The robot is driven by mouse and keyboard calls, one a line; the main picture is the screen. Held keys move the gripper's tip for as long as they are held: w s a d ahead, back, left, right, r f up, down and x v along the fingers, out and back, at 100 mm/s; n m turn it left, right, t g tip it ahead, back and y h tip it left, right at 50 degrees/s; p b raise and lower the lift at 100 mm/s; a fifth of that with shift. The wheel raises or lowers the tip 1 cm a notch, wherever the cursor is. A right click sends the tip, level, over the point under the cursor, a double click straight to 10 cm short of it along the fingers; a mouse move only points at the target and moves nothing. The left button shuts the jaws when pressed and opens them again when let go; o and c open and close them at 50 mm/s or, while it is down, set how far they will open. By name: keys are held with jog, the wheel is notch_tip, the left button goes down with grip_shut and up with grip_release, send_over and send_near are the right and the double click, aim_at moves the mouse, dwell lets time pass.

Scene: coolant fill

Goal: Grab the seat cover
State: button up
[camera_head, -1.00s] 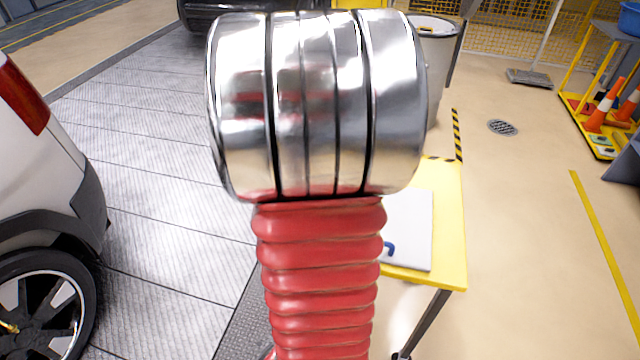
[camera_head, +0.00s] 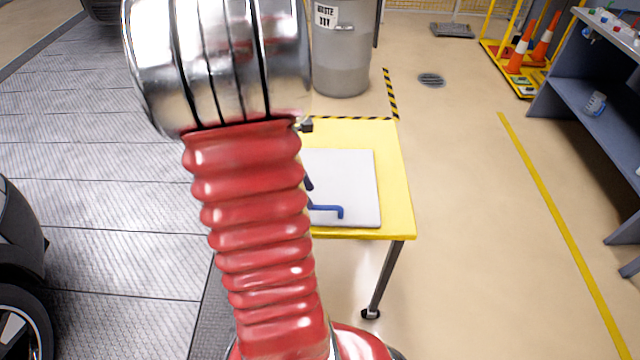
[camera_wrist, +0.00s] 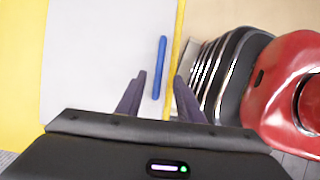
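A flat white sheet (camera_head: 355,180), which looks like the seat cover, lies on a yellow table (camera_head: 395,190). It also fills the left middle of the wrist view (camera_wrist: 90,60). A blue bar (camera_wrist: 159,66) lies on or just above the sheet; in the head view it looks bent (camera_head: 328,209). My red and chrome arm hides the left part of the sheet and most of my gripper in the head view.
A grey waste bin (camera_head: 342,60) stands behind the table, beyond black and yellow floor tape. A blue-grey shelf unit (camera_head: 600,110) is at the right. A car wheel (camera_head: 20,320) shows at lower left. The floor right of the table is clear.

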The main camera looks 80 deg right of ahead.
aim_at(318, 208)
jog(key=shift+x, duration=1.4)
jog(key=shift+x, duration=2.6)
jog(key=shift+s+d+f, duration=0.1)
jog(key=shift+s, duration=0.05)
jog(key=shift+c, duration=0.2)
grip_shut()
